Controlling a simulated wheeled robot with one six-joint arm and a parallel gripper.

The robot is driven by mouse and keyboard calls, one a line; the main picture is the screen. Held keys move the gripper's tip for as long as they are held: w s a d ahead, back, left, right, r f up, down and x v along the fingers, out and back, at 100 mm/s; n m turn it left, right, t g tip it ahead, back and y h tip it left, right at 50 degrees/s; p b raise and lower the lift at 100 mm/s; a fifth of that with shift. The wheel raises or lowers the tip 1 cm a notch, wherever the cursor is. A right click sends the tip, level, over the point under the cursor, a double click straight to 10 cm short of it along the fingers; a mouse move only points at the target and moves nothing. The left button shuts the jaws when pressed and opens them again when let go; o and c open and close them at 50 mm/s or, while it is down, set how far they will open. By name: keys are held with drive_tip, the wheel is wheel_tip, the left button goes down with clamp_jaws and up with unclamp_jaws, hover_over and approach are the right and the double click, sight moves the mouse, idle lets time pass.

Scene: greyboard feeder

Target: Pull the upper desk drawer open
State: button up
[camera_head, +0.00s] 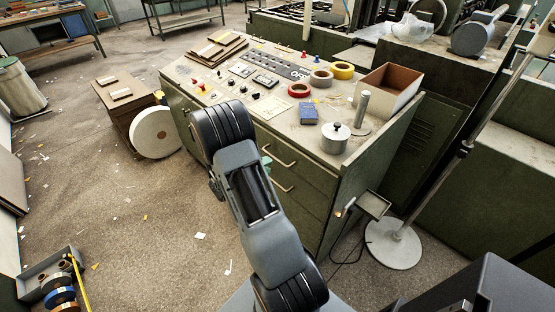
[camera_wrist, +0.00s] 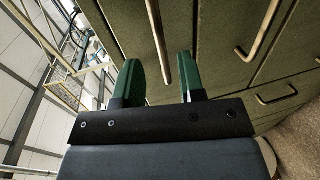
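The green control desk (camera_head: 315,185) has drawers on its front, with brass bar handles. The upper drawer's handle (camera_head: 280,157) and a lower handle (camera_head: 282,186) show in the head view, and the drawer fronts look shut. In the wrist view, my gripper (camera_wrist: 159,75) is open, its two green fingers standing apart. A long brass handle (camera_wrist: 158,40) lies between them, with gaps on both sides; it appears to be the upper one. Another handle (camera_wrist: 262,35) lies to its right. In the head view my arm hides most of the gripper.
The desk top carries tape rolls (camera_head: 321,78), a lidded metal pot (camera_head: 335,138) and an open box (camera_head: 386,90). A stand with a round base (camera_head: 393,246) is right of the desk. A white roll (camera_head: 154,132) leans at its left.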

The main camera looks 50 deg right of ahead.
sight(278, 160)
drive_tip(key=shift+p+x, duration=0.4)
drive_tip(key=shift+x, duration=2.8)
drive_tip(key=shift+c, duration=0.4)
clamp_jaws()
